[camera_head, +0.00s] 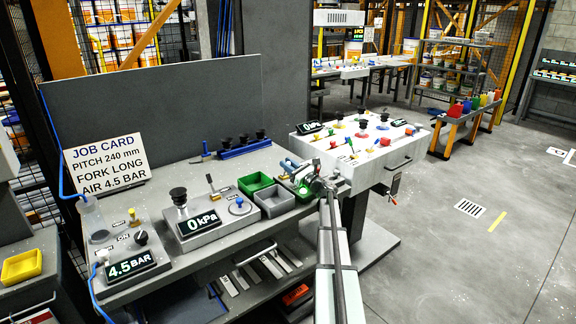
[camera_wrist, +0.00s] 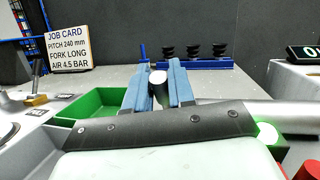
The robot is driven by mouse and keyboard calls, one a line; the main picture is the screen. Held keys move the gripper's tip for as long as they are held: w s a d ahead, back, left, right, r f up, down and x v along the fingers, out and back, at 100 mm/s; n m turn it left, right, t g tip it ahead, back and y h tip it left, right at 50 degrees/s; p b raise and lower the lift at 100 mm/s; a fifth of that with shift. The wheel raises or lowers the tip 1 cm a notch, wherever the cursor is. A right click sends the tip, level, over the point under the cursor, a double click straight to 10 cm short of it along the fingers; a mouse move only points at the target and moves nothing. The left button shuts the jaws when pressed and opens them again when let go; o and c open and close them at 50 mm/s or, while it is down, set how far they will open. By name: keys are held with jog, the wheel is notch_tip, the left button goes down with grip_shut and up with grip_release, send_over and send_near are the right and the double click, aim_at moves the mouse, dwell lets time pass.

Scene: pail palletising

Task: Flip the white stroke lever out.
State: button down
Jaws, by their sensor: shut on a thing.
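My gripper (camera_head: 289,165) points away from me, low over the back of the small bins in the head view. In the wrist view its two blue fingers (camera_wrist: 159,76) are closed in on a small white-topped piece (camera_wrist: 158,77) with a dark lower part. I cannot tell from its shape what this piece is. The white control box (camera_head: 405,157) with several coloured knobs and levers stands to the right of my gripper, apart from the fingers. I cannot make out for certain which of its small parts is the white stroke lever.
Green (camera_head: 254,184) and grey (camera_head: 275,203) bins sit beside the gripper. A 0 kPa gauge unit (camera_head: 193,222) and a 4.5 bar unit (camera_head: 130,262) stand to the left. A blue rack (camera_head: 245,149) with black cups is behind. The grey back panel (camera_head: 170,100) bounds the bench.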

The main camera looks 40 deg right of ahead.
jog(key=c, duration=1.1)
grip_release()
jog(key=r+v, duration=0.3)
jog(key=v, duration=1.1)
jog(key=shift+s+f, duration=0.2)
jog(key=shift+s, duration=0.45)
jog(key=shift+d, duration=0.15)
